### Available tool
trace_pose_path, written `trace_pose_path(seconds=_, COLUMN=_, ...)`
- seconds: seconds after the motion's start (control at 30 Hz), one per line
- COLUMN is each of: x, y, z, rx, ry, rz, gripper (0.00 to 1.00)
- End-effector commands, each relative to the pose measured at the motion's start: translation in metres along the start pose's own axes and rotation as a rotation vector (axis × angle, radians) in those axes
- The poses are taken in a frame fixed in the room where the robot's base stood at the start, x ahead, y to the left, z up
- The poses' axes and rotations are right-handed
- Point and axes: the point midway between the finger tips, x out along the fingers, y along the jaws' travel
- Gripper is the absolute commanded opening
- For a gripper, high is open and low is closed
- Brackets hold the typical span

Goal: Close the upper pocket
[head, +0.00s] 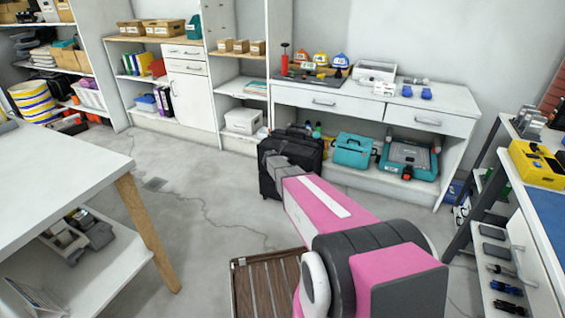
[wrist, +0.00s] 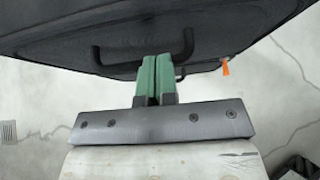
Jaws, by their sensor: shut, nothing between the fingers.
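A dark suitcase (head: 312,150) stands on the floor in front of the white desk, partly hidden behind my arm in the head view. In the wrist view its black fabric (wrist: 60,38) fills the top, with a black loop handle (wrist: 188,40) and an orange pull tab (wrist: 225,67) at its lower edge. My gripper (wrist: 158,60) has its green fingers together and empty, with their tips at the fabric beside the handle. I cannot tell whether they touch. The tab is right of the fingers. Which pocket is the upper one, and whether it is open, I cannot tell.
A white desk (head: 350,97) with drawers and a lower shelf of teal cases (head: 352,150) is behind the suitcase. A white table (head: 55,160) stands left, a workbench (head: 535,205) right. A brown slatted thing (head: 262,290) is low in front. The floor left of the suitcase is clear.

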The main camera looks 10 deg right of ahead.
Motion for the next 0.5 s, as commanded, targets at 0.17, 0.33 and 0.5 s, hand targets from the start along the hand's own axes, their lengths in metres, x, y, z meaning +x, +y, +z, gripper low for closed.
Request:
trace_pose_path(seconds=0.17, x=-0.006, y=0.000, z=-0.002, rx=0.000, ry=0.000, rz=0.000, gripper=0.00)
trace_pose_path(seconds=0.33, x=-0.024, y=-0.001, z=-0.009, rx=0.001, ry=0.000, rz=-0.001, gripper=0.00)
trace_pose_path(seconds=0.5, x=-0.053, y=-0.001, z=-0.010, rx=0.002, ry=-0.001, rz=-0.001, gripper=0.00)
